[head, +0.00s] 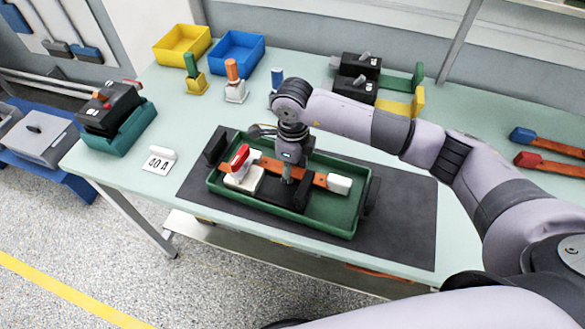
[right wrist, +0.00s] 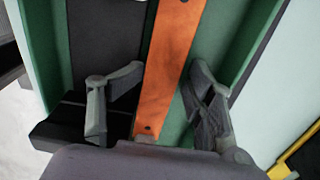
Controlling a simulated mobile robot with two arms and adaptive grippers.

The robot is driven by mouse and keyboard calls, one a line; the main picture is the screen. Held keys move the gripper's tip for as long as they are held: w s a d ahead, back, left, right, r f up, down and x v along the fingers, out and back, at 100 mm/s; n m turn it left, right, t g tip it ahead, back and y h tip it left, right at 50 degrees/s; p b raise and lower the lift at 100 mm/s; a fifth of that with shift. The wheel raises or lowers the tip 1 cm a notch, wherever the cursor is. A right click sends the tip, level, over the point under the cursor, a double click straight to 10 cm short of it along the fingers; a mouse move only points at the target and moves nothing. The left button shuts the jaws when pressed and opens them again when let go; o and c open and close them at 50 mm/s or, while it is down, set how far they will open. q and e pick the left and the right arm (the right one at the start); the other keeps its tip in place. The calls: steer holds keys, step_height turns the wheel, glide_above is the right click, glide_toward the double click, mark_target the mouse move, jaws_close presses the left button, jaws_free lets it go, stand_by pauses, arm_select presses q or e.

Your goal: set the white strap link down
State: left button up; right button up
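The white strap link is a copper-orange bar (head: 317,178) with a white end block (head: 339,184). It lies lengthwise in the green tray (head: 338,229), running to a red-topped white piece (head: 242,178) at the tray's left. My right gripper (head: 288,180) points down over the middle of the bar. In the right wrist view the orange bar (right wrist: 167,65) passes between the gripper's two fingers (right wrist: 160,105), with a gap on each side. The fingers are open. The white end block is not in the wrist view. My left gripper is not in view.
The tray sits on a dark mat (head: 405,220). Behind it are a yellow bin (head: 182,45), a blue bin (head: 237,52), colored-handled tools and black breakers (head: 360,68). Blue (head: 522,137) and red (head: 530,160) handled straps lie at right.

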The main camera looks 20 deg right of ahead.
mark_target(293, 171)
steer(key=shift+d, duration=0.1)
steer(key=shift+r+p, duration=0.75)
step_height(293, 171, up, 12)
steer(key=b, duration=0.3)
steer(key=shift+f+b, duration=0.25)
steer(key=shift+b, duration=0.05)
